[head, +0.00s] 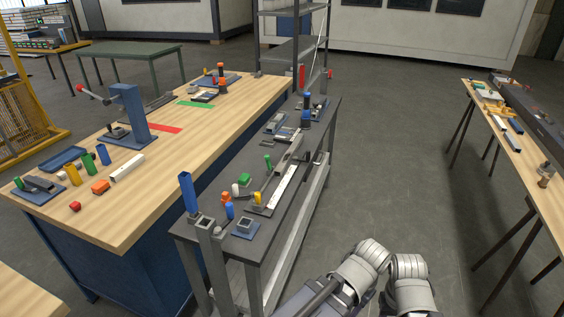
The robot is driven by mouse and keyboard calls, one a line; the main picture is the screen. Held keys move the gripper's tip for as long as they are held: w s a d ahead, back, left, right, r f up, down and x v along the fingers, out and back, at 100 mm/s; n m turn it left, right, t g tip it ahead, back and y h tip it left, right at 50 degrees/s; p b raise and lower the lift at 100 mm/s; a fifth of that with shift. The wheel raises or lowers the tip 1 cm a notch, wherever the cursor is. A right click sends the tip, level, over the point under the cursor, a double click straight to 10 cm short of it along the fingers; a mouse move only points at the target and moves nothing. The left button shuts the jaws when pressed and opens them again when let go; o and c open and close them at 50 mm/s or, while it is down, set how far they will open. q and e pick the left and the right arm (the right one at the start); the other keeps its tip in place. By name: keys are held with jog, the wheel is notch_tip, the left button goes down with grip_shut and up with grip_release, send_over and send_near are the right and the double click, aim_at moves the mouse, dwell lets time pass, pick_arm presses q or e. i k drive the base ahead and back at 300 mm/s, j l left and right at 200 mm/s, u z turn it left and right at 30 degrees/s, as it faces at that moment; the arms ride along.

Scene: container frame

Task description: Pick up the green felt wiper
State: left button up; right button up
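A small green block (245,180) lies on the dark top of the narrow grey bench (228,265), toward its near end. It looks most like the green felt wiper, but its material is too small to make out. A slim green upright piece (268,161) stands a little behind it and to the right. Parts of my own arms show at the bottom, right of the bench and well apart from the green block. Neither gripper's fingers can be seen.
Around the green block are a white piece, orange and blue pieces (229,210), a yellow piece (257,198) and a long metal rail (285,185). A tall blue post (187,192) rises at the near corner. A wooden workbench (205,140) stands left. The floor (400,170) to the right is clear.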

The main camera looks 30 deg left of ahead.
aim_at(245, 179)
jog(key=i+l+z, duration=0.15)
jog(key=i+z, duration=0.2)
jog(key=i, duration=0.25)
jog(key=i+z, duration=0.3)
jog(key=i, duration=0.3)
jog(key=i+j+z, duration=0.15)
jog(key=i+z, duration=0.2)
jog(key=i, duration=0.25)
jog(key=i+u, duration=0.3)
jog(key=i, duration=0.15)
jog(key=u, duration=4.4)
jog(key=i+l, duration=0.35)
jog(key=i, duration=0.05)
